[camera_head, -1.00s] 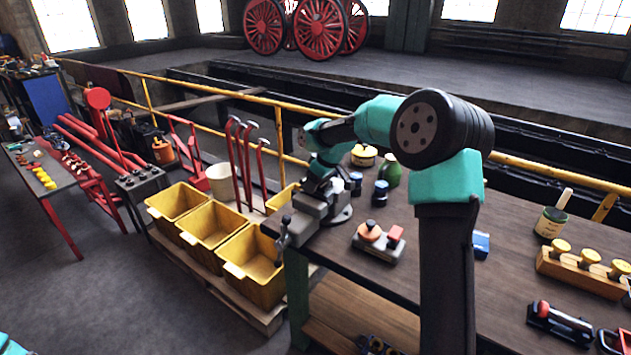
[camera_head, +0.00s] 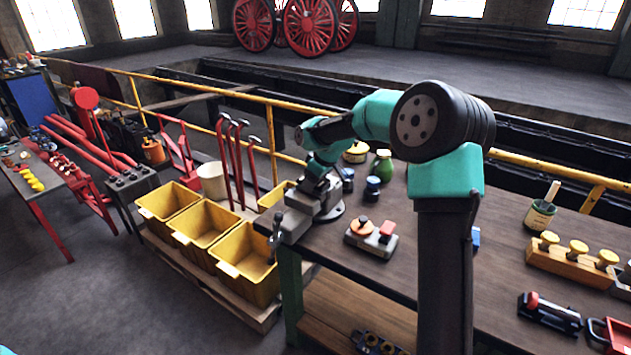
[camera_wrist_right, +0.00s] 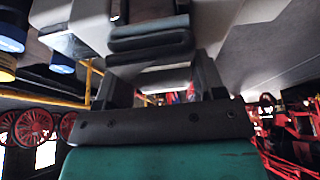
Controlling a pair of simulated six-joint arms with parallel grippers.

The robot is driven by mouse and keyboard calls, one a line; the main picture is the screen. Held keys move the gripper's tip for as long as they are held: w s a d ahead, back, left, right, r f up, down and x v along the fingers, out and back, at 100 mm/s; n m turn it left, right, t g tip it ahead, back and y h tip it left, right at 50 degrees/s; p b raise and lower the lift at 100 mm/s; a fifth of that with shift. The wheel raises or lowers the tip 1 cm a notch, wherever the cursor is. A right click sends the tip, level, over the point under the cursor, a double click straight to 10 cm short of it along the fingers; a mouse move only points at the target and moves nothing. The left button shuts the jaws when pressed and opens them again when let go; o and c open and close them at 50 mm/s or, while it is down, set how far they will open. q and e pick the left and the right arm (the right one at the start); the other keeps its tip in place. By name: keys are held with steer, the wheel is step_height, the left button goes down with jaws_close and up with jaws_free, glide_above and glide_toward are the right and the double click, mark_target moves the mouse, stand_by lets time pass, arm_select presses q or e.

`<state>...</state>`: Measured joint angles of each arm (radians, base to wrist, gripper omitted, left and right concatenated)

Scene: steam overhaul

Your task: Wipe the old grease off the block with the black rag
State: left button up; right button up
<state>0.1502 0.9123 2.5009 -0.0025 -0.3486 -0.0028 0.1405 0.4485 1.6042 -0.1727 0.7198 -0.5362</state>
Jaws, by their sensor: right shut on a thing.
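My right gripper (camera_head: 317,190) is at the grey vise (camera_head: 297,223) on the near left corner of the workbench, its fingers pointing down over the vise top. In the right wrist view its two fingers (camera_wrist_right: 155,88) stand apart with a dark, folded-looking thing (camera_wrist_right: 150,38) between them, which appears to be the black rag. Pale grey metal lies around and beyond it. The block cannot be told apart from the vise in the head view, and no grease shows clearly.
On the workbench (camera_head: 365,275) are a grey tray (camera_head: 370,243) with orange and red parts, dark blue jars (camera_head: 372,188), a green bottle (camera_head: 384,166), and a brush can (camera_head: 540,214). Yellow bins (camera_head: 245,268) stand left of the bench. A yellow rail (camera_head: 275,140) runs behind.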

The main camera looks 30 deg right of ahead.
steer(key=shift+w+a, duration=0.35)
steer(key=shift+w, duration=0.3)
steer(key=shift+w+a, duration=0.35)
steer(key=shift+w, duration=0.25)
steer(key=shift+w+r+v, duration=0.1)
steer(key=shift+w+v, duration=0.05)
steer(key=shift+v, duration=1.05)
steer(key=shift+w+r+v, duration=0.1)
steer(key=shift+w+v, duration=0.05)
steer(key=shift+v, duration=1.05)
steer(key=shift+w+v, duration=0.2)
steer(key=shift+v, duration=1)
steer(key=shift+a, duration=0.15)
